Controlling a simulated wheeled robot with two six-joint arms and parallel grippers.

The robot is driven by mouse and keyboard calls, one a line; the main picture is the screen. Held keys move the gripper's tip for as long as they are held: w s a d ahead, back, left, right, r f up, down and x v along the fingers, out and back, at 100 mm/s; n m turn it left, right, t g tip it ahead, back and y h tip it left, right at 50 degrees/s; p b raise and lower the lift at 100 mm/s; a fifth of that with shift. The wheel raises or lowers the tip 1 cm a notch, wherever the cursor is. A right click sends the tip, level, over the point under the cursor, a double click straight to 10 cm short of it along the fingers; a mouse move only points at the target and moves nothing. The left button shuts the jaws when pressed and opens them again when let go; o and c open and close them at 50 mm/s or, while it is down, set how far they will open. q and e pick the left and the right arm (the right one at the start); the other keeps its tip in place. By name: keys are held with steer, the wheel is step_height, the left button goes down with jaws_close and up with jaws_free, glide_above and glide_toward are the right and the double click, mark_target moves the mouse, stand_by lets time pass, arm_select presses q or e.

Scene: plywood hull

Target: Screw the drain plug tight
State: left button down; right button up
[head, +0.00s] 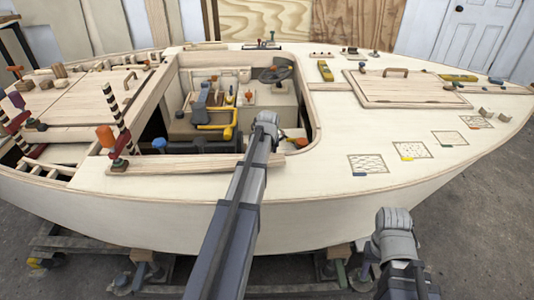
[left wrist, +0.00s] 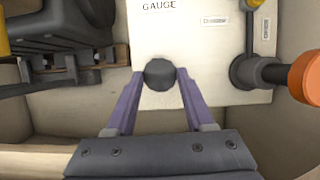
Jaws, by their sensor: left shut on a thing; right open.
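A dark grey, round-headed piece, which I take to be the drain plug (left wrist: 159,72), stands at the lower edge of a pale panel (left wrist: 185,50) in the left wrist view. My left gripper (left wrist: 160,80) has its two purple fingers on either side of it, closed on its head. The plug's thread and seat are hidden under the head. In the head view my left arm reaches into the hull's cockpit, and its fingers are hidden behind the wrist. My right gripper (head: 393,222) is open and empty, in front of the hull's near side.
A dark pipe with an orange knob (left wrist: 306,77) stands right of the plug. A dark block (left wrist: 62,28) on a wooden pallet lies left. Lettering reading GAUGE is on the panel. The cockpit also holds yellow piping (head: 220,127) and a steering wheel (head: 277,74).

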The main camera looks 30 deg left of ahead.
arm_select(q)
steer(key=shift+w+a, duration=0.1)
stand_by(0.3)
steer(key=shift+c, duration=1.3)
jaws_free()
steer(key=shift+r, duration=0.1)
steer(key=p+v, duration=0.7)
steer(key=v, duration=0.1)
